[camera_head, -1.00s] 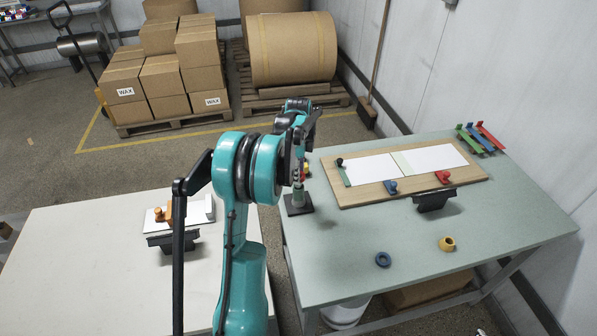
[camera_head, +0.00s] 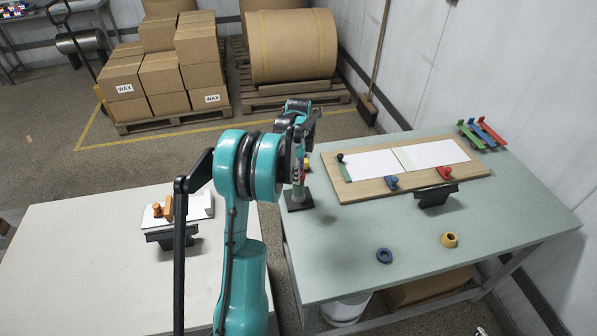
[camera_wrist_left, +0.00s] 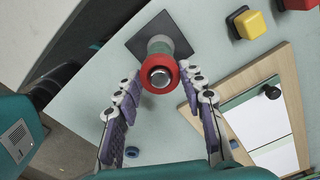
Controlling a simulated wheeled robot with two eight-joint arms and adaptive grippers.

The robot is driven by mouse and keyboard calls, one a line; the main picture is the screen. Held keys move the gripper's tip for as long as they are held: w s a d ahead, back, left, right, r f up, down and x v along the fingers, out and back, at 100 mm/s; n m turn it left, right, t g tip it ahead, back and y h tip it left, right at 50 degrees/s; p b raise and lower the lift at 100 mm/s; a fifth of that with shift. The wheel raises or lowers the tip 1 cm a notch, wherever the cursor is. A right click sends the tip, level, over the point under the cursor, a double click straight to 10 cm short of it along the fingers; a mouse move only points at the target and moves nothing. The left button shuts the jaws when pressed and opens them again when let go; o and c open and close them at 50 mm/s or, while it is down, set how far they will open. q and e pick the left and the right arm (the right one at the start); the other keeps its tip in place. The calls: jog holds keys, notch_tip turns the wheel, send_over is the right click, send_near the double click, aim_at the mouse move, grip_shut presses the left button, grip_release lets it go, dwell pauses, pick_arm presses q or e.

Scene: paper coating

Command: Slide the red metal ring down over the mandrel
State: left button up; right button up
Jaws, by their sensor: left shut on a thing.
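The red metal ring (camera_wrist_left: 157,92) is around the top of the mandrel (camera_wrist_left: 170,42); the mandrel's shiny tip shows through the ring's opening in the left wrist view. The mandrel is an upright grey-green post on a dark square base (camera_head: 299,200) at the near table's left edge. My left gripper (camera_wrist_left: 160,78) is shut on the ring, with one finger on each side of it. In the head view the ring (camera_head: 303,174) shows only as a small red patch, partly hidden by my left arm. My right gripper is not in view.
A wooden board (camera_head: 347,193) with white sheets lies on the green table right of the mandrel. A yellow block (camera_wrist_left: 250,25) stands close to the mandrel's base. A blue ring (camera_head: 384,256) and a yellow ring (camera_head: 449,240) lie toward the front, with clear tabletop around them.

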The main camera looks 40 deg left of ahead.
pick_arm(q)
jog(key=o, duration=1.2)
notch_tip(320, 180, up, 12)
